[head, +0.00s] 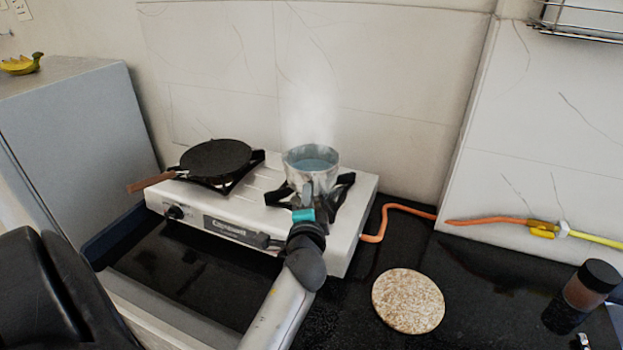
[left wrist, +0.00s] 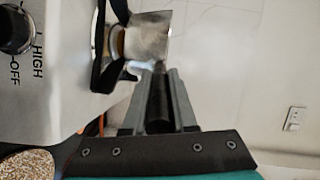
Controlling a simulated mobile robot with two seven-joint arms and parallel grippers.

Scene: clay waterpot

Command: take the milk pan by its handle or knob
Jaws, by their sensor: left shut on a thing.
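The milk pan (head: 311,160) is a small metal pan holding bluish liquid, with steam rising above it. It stands upright over the right burner of the white stove (head: 230,221). My left gripper (head: 307,196) is at its front side. In the left wrist view, the two fingers of the left gripper (left wrist: 158,78) are shut on the pan's dark handle (left wrist: 160,112), which lies between them. The pan's metal wall (left wrist: 150,40) shows just beyond the fingertips. In the head view, my gripper and wrist hide most of the handle. My right gripper is in neither view.
A black flat pan (head: 215,157) with a wooden handle sits on the left burner. A round speckled trivet (head: 408,301) lies on the dark counter right of the stove. An orange hose (head: 383,222) runs behind it. A dark-lidded jar (head: 592,284) stands far right. The wall is close behind.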

